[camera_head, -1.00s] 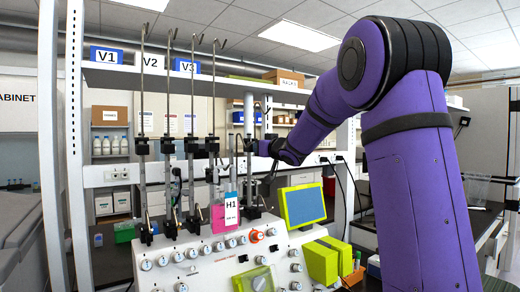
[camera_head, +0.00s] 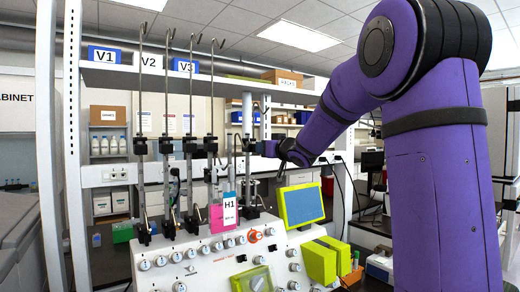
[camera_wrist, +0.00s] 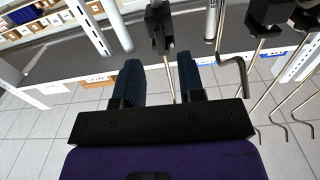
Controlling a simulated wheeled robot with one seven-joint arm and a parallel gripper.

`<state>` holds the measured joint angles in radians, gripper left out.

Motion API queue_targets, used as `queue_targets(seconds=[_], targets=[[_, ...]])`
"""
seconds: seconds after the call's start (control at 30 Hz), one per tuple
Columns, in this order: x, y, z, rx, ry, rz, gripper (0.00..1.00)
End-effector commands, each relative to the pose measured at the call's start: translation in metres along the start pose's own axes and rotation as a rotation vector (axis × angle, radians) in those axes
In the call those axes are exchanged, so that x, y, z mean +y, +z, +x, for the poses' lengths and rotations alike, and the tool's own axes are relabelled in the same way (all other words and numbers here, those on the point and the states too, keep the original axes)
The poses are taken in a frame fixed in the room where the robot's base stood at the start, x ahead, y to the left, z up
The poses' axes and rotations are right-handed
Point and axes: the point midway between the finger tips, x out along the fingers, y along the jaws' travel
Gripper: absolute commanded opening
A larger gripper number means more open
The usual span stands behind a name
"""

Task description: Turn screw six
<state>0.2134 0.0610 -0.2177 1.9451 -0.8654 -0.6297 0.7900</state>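My gripper (camera_head: 269,148) is at the right of the row of upright metal rods, close to a black clamp (camera_head: 249,144) on the rightmost post. In the wrist view my gripper (camera_wrist: 160,62) is open, with two dark blue fingers and nothing held between them. A black clamp with a small screw-like end (camera_wrist: 160,30) shows just beyond the fingertips, roughly in line with the gap. Other black clamps (camera_head: 211,145) sit on the neighbouring rods. I cannot read any screw number, so I cannot tell which is screw six.
The white console (camera_head: 205,262) with several knobs stands below the rods. A yellow-framed screen (camera_head: 302,205) is on the right. Bent metal hooks (camera_wrist: 285,105) crowd the wrist view's right side.

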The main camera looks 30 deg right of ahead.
Motion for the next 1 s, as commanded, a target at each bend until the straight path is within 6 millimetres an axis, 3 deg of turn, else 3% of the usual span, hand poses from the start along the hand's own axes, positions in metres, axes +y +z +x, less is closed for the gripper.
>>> queue_targets(seconds=[0.2, 0.4, 1.0], targets=[[0.000, 0.000, -0.040, 0.001, 0.002, 0.000, 0.36], [0.000, 0.000, -0.060, 0.000, 0.000, -0.001, 0.36], [0.000, 0.000, -0.064, 0.000, 0.000, 0.000, 0.36]])
